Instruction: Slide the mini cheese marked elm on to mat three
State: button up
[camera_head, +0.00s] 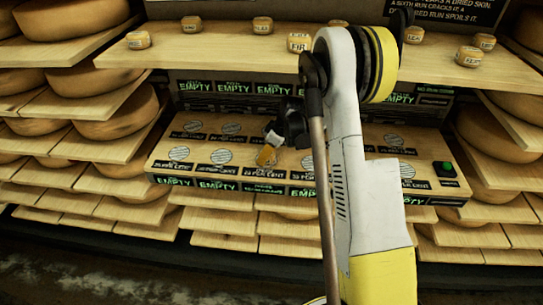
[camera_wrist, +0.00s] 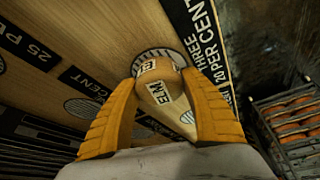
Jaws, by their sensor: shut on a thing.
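The mini cheese marked ELM (camera_wrist: 162,94) is a small pale drum with black-and-white ELM labels. In the wrist view it sits between the two yellow fingers of my gripper (camera_wrist: 160,82), which are shut on it. A round hatched mat (camera_wrist: 146,58) shows just beyond the cheese and is partly covered by it. A black label reading THREE, 20 PER CENT (camera_wrist: 207,45) lies beside that mat.
The wooden board (camera_head: 165,152) carries several hatched mats with labels and a green button (camera_head: 445,168) at right. EMPTY signs run along its front. Several mini cheeses, one marked FIR (camera_head: 299,42), stand on the shelf above. Racks of large cheese wheels (camera_head: 115,118) flank both sides.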

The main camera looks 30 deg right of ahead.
aim_at(272, 155)
jog(key=shift+w+a, duration=0.1)
jog(key=shift+a, duration=0.1)
jog(key=o, duration=1.3)
jog(key=v, duration=0.7)
jog(key=shift+d+r, duration=0.15)
jog(key=shift+r, duration=0.05)
